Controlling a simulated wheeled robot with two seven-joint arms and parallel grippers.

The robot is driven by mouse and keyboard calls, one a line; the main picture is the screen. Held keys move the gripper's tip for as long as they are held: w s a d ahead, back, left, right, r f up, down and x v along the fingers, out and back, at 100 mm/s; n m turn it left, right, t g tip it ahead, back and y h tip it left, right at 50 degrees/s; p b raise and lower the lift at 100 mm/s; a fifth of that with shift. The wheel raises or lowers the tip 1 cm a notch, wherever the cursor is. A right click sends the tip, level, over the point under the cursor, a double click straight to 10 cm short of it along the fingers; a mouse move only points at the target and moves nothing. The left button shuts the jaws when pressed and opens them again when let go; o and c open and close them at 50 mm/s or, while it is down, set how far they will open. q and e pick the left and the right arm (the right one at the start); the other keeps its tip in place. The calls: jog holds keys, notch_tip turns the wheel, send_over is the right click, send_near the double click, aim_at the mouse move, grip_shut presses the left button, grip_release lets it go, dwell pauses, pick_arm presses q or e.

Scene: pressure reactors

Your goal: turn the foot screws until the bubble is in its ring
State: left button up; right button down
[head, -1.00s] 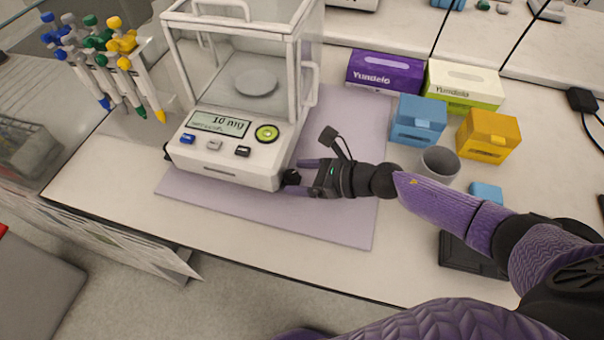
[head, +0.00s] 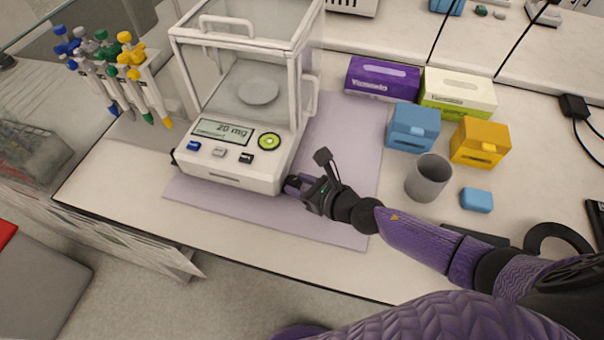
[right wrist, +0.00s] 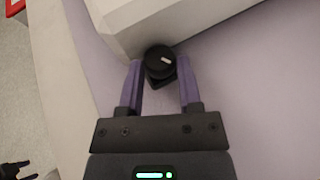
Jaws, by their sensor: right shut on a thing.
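The balance (head: 232,165) stands on a lilac mat (head: 340,150), its display (head: 222,131) reading 20 mg. The round green bubble level (head: 269,141) is right of the display; the bubble is too small to place against its ring. My right gripper (head: 291,184) is at the balance's front right corner. In the right wrist view its purple fingers (right wrist: 160,82) are shut on the black foot screw (right wrist: 159,62), which has a white mark on top. Another foot screw (head: 173,158) shows at the left side. My left gripper (right wrist: 30,169) shows small at the wrist view's lower left, fingers apart.
A pipette rack (head: 155,85) stands left of the balance. Purple (head: 382,79) and green-white (head: 457,92) boxes, blue (head: 412,128) and yellow (head: 480,142) boxes and a grey cup (head: 428,178) stand to the right. The mat's front strip is clear.

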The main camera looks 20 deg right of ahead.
pick_arm(q)
jog(key=shift+d, duration=0.25)
pick_arm(e)
jog(key=shift+c, duration=1.4)
grip_release()
jog(key=shift+s+d+r, duration=0.1)
jog(key=shift+s, duration=0.15)
jog(key=v, duration=0.8)
jog(key=shift+s, duration=0.4)
jog(key=shift+s+d+r, duration=0.2)
jog(key=shift+s+r, duration=0.05)
pick_arm(q)
jog(key=shift+r, duration=0.25)
jog(key=shift+d, duration=0.1)
